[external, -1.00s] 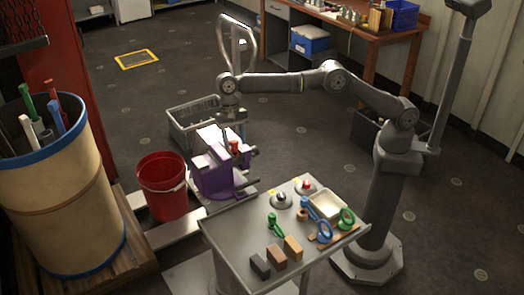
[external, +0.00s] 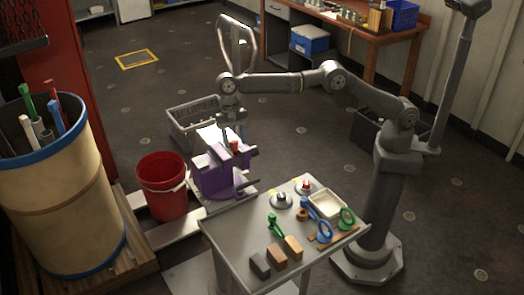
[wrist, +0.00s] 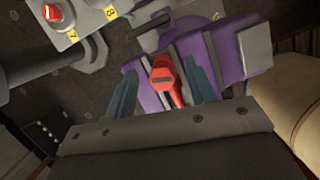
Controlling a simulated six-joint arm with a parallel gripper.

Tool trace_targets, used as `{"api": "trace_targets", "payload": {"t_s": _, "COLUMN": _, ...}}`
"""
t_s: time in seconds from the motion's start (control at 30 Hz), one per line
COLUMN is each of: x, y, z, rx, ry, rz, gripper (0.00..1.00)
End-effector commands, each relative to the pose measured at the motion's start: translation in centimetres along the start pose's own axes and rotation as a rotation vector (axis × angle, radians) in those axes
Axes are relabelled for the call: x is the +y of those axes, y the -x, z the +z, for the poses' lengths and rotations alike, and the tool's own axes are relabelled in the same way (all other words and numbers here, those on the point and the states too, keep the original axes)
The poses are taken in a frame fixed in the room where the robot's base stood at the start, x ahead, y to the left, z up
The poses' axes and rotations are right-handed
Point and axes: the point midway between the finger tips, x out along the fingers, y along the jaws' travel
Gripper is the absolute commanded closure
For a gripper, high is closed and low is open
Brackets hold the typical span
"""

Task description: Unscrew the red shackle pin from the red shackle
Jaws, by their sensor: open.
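The red shackle (external: 235,146) sits in the purple vise (external: 211,178) and is small in the external view. In the wrist view the red shackle pin (wrist: 162,78) shows its slotted round head end-on, with a red part of the shackle (wrist: 178,96) running down beside it. The purple vise (wrist: 147,98) with its grey jaws lies around and behind them. My gripper (wrist: 162,88) is open, with one finger on each side of the red pin head and gaps visible. My gripper (external: 228,138) is at the vise in the external view, partly covering the shackle.
A grey table (external: 229,236) at the front holds green and blue shackles, several blocks, a cream tray (external: 327,205) and two numbered stations. A red bucket (external: 162,186) stands left of the vise. A grey crate (external: 185,122) is behind it. A large barrel (external: 60,205) stands far left.

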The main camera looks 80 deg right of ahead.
Motion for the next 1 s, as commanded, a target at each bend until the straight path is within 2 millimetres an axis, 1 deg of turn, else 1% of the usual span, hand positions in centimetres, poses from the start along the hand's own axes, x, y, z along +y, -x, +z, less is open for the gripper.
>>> {"api": "trace_targets", "payload": {"t_s": 0.1, "x": 0.08, "y": 0.09, "z": 0.02, "rx": 0.000, "ry": -0.143, "rz": -0.040, "gripper": 0.50}}
{"api": "trace_targets", "payload": {"t_s": 0.4, "x": 0.06, "y": 0.01, "z": 0.04, "rx": 0.003, "ry": -0.485, "rz": -0.134, "gripper": 0.50}}
{"api": "trace_targets", "payload": {"t_s": 0.57, "x": 0.02, "y": -0.05, "z": 0.02, "rx": 0.003, "ry": -0.578, "rz": -0.158, "gripper": 0.50}}
{"api": "trace_targets", "payload": {"t_s": 0.67, "x": -0.03, "y": -0.07, "z": -0.02, "rx": 0.003, "ry": -0.564, "rz": -0.154, "gripper": 0.50}}
{"api": "trace_targets", "payload": {"t_s": 0.73, "x": -0.08, "y": -0.04, "z": -0.05, "rx": 0.003, "ry": -0.507, "rz": -0.140, "gripper": 0.50}}
{"api": "trace_targets", "payload": {"t_s": 1.0, "x": -0.12, "y": -0.09, "z": -0.05, "rx": 0.001, "ry": -0.188, "rz": -0.052, "gripper": 0.50}}
